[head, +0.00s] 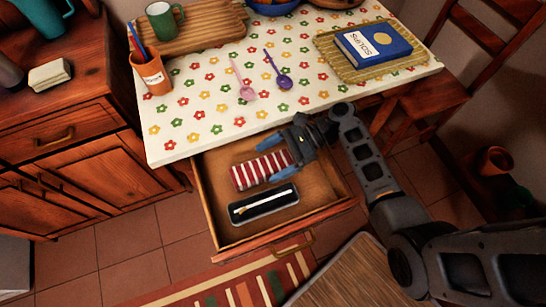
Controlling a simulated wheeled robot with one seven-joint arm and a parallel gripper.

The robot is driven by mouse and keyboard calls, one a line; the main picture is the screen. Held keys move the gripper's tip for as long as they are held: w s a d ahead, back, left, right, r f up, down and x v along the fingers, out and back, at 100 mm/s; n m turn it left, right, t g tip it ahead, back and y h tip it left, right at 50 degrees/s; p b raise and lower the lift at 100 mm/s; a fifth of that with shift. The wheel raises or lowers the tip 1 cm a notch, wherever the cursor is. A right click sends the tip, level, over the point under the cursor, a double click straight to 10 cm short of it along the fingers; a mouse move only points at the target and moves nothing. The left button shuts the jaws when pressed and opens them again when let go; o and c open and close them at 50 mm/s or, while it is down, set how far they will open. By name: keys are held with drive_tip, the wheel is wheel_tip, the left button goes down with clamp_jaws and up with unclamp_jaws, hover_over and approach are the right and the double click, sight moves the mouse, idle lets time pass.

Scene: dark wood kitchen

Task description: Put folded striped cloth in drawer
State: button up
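The folded red-and-white striped cloth (252,173) lies inside the open drawer (228,216) under the table, towards its left side. My gripper (266,161) reaches in from the right above the drawer. Its two blue fingers are spread wide, one beyond the cloth's far edge and one over its near right corner. A gap shows between the far finger and the cloth. The cloth's right end is partly hidden by the gripper. I cannot tell whether the near finger touches it.
A dark tray (279,207) with a pale, thin utensil sits in the drawer's front. The flowered table (215,112) above holds two spoons, a pencil cup (151,78), a mug, a board and a blue book (373,43) on a mat. A chair stands right; a striped rug lies below.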

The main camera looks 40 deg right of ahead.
drive_tip(key=shift+r, duration=0.25)
drive_tip(key=v, duration=1.2)
drive_tip(key=shift+r, duration=0.35)
